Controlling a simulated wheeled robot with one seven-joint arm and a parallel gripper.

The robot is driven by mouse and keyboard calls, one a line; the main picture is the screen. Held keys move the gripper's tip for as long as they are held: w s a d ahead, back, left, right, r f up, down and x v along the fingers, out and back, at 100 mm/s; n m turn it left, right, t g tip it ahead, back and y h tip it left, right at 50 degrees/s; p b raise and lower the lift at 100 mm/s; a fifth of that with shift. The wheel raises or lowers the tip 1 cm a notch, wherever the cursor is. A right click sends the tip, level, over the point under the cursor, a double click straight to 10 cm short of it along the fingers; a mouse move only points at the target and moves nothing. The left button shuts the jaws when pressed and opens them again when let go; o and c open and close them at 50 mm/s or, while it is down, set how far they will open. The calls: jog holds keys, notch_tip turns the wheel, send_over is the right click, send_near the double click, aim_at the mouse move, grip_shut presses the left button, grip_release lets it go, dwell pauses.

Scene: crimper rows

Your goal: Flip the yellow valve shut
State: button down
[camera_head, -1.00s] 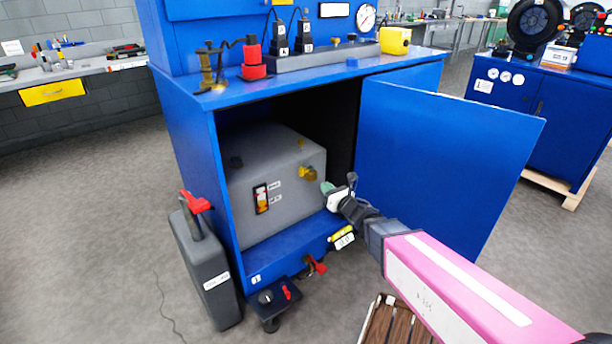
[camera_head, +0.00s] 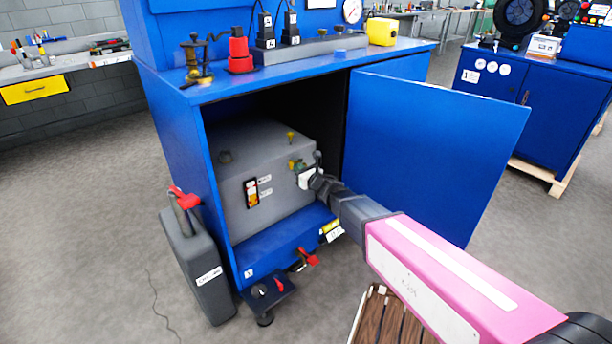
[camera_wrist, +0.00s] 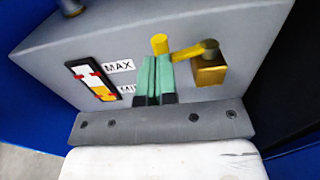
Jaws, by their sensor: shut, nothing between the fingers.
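The yellow valve sits on the front of a grey tank (camera_head: 235,190) inside the open blue cabinet. In the wrist view the valve (camera_wrist: 209,72) has a brass-yellow block at the right and a lever (camera_wrist: 185,53) running left from it to a round yellow knob (camera_wrist: 160,44). My gripper (camera_wrist: 157,62) has green fingertips pressed together, with nothing between them. Its tips are just below and beside the knob and overlap the lever's left end in the picture; I cannot tell whether they touch. In the head view, the valve (camera_head: 296,164) is partly hidden by my gripper (camera_head: 303,172).
The blue cabinet door (camera_head: 430,150) stands open to the right of my arm. A level gauge (camera_wrist: 94,80) marked MAX is left of the valve. A grey canister (camera_head: 198,265) and a small black stand with a red lever (camera_head: 272,293) are outside the cabinet.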

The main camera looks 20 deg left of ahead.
jog(key=shift+x, duration=0.85)
jog(key=shift+a, duration=1.05)
jog(key=shift+s, duration=0.1)
